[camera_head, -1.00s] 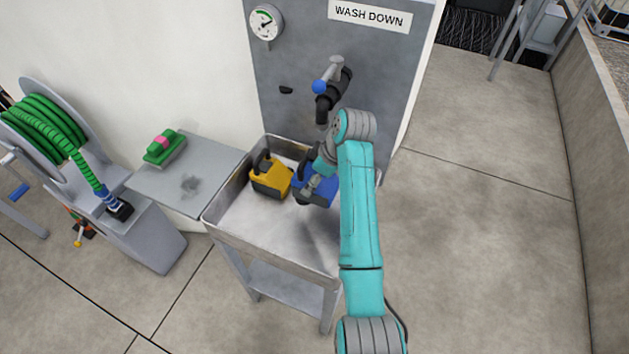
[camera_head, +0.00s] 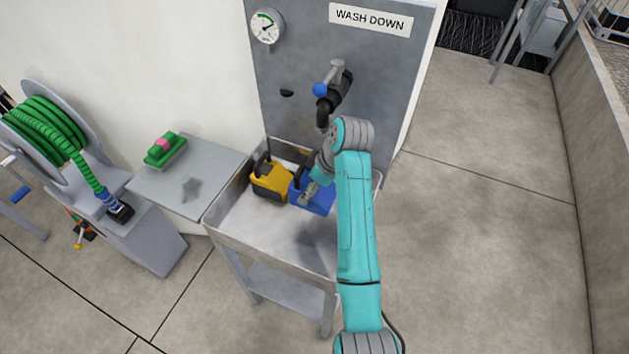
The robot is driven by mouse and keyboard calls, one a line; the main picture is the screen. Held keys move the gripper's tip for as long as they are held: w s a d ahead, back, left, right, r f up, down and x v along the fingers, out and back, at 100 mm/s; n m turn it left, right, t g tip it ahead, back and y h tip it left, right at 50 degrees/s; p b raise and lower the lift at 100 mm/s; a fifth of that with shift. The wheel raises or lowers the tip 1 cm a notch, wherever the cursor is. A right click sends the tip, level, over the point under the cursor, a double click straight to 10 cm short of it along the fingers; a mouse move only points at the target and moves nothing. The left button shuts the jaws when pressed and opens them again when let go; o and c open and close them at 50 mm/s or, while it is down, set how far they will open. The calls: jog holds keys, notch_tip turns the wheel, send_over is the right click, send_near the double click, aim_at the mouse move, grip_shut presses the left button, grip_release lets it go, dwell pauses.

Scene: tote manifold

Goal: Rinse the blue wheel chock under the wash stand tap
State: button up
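The blue wheel chock (camera_head: 318,204) is in the right back part of the wash stand basin (camera_head: 226,203), beside a yellow chock-like block with a dark handle (camera_head: 270,182). My gripper (camera_head: 308,192) is at the blue chock, overlapping its upper side. My wrist and arm hide part of both, and I cannot tell whether the fingers are closed on it or whether it rests on the basin floor. The tap (camera_head: 326,106) has a dark spout and a blue knob (camera_head: 320,89). It projects from the grey back panel above and behind the chock. No water shows.
A grey side shelf (camera_head: 215,165) left of the basin bears a green and pink brush or sponge (camera_head: 165,149). A green hose reel (camera_head: 45,125) stands at the far left. A pressure gauge (camera_head: 266,26) is on the panel. The floor to the right is clear.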

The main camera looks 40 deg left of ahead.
jog(key=s+d+r, duration=0.1)
jog(key=s, duration=0.4)
jog(key=s+d+r, duration=0.1)
jog(key=s, duration=0.5)
jog(key=shift+s+d+r, duration=0.2)
jog(key=shift+d+r, duration=0.1)
jog(key=shift+d, duration=0.1)
jog(key=shift+s, duration=0.1)
dwell(0.4)
